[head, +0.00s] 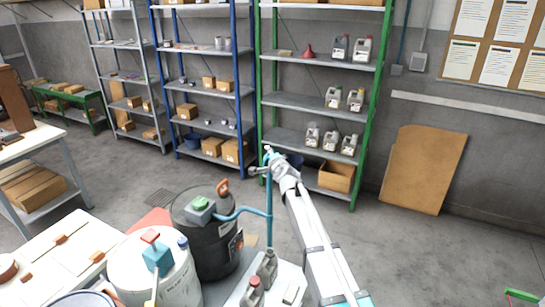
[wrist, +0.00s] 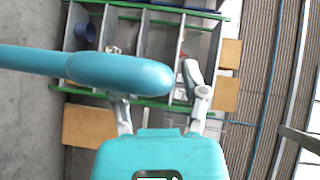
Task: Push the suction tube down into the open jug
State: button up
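The suction tube (head: 269,200) is a thin teal upright pipe, joined by a curved teal hose to the dark drum (head: 205,235). Its lower end reaches toward grey jugs on the bench; I cannot tell whether it is inside one. The jug near it (head: 268,268) is grey, and its mouth is not clear. My gripper (head: 267,163) is at the tube's upper end. In the wrist view, a teal tube (wrist: 110,72) crosses in front of the left finger and ends short of the right one. The fingers stand apart; contact with the tube cannot be told.
Another grey jug with a red cap (head: 253,293) stands in front. A white drum (head: 155,275) is at the left. Green shelving (head: 320,105) with jugs and boxes stands behind. A brown board (head: 420,170) leans on the wall.

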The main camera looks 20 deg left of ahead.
aim_at(270, 204)
grip_shut()
jog(key=shift+d+f, duration=0.1)
jog(key=shift+d, duration=0.2)
jog(key=shift+a+f+b, duration=0.2)
jog(key=shift+b, duration=0.25)
jog(key=shift+f+b, duration=0.65)
jog(key=shift+f, duration=0.05)
jog(key=f+b, duration=2.1)
jog(key=shift+s+a+f+b, duration=0.1)
jog(key=shift+a+f+b, duration=0.15)
jog(key=shift+f+b, duration=0.15)
jog(key=shift+s, duration=0.1)
jog(key=shift+d, duration=0.1)
